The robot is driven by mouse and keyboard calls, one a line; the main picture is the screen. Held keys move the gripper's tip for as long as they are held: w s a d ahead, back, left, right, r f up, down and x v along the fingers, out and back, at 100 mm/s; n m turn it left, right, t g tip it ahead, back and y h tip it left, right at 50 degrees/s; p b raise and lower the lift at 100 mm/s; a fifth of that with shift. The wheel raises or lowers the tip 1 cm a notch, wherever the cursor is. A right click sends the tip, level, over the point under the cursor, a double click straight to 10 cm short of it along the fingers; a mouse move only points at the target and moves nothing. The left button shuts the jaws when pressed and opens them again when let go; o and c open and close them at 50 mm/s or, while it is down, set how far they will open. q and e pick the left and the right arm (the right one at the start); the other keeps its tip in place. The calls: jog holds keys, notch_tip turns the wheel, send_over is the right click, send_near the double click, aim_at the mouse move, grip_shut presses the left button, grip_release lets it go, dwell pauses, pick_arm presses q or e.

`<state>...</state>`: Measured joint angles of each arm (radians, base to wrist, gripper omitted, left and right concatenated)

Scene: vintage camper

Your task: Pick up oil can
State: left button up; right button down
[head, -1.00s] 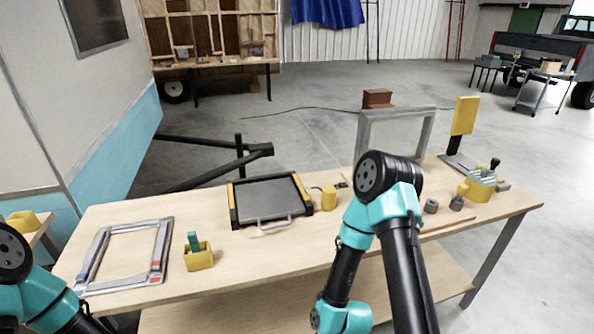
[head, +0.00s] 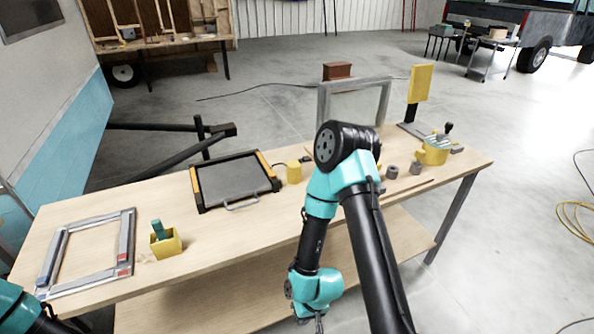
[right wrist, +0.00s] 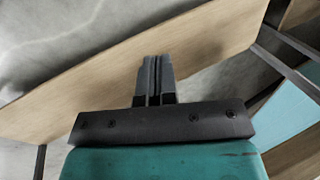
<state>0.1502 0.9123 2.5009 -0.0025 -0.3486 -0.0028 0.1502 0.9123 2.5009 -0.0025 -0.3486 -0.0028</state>
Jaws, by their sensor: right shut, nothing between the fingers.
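A small yellow can (head: 294,172), which looks like the oil can, stands upright on the workbench just right of the black tray, in the head view. My right gripper (head: 319,324) hangs at the bottom of the head view, in front of the bench and well away from the can. In the right wrist view its fingers (right wrist: 153,77) are pressed together with nothing between them. The can does not show in that view. Of my left arm only a part shows at the lower left of the head view; its gripper is outside the frame.
A lower shelf (head: 225,305) lies under the top. My right arm covers part of the bench.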

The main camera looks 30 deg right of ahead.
dwell(0.3)
jog(key=shift+c, duration=0.8)
grip_release()
